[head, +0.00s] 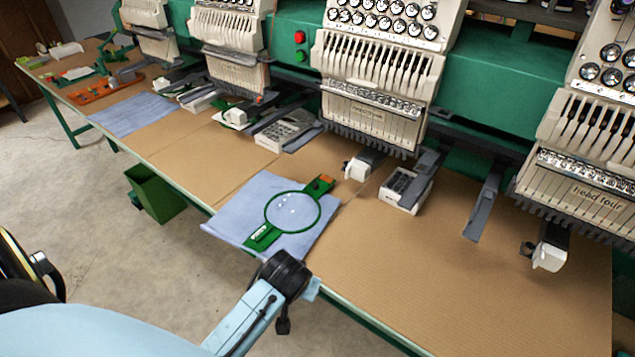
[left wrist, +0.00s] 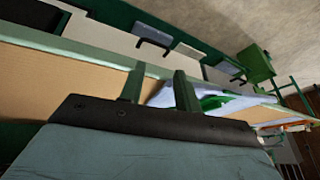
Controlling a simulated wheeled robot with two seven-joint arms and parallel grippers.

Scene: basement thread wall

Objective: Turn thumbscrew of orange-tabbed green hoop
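The green hoop (head: 292,211) lies flat on a light blue cloth (head: 238,212) near the table's front edge. Its orange tab (head: 326,179) is at the upper right end, and a green bar with a pale label is at the lower left. I cannot make out the thumbscrew. In the left wrist view, part of the green hoop (left wrist: 213,102) shows beyond the right-hand finger. My left gripper (left wrist: 158,88) has its two fingers apart with nothing held between them, short of the hoop. In the head view its fingers cannot be made out. My right gripper is not identifiable.
Embroidery heads (head: 375,90) with needle rows stand along the back, with grey arms (head: 485,205) over the table (head: 430,265). A green bin (head: 155,193) hangs by the front edge. Another blue cloth (head: 132,114) lies farther left.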

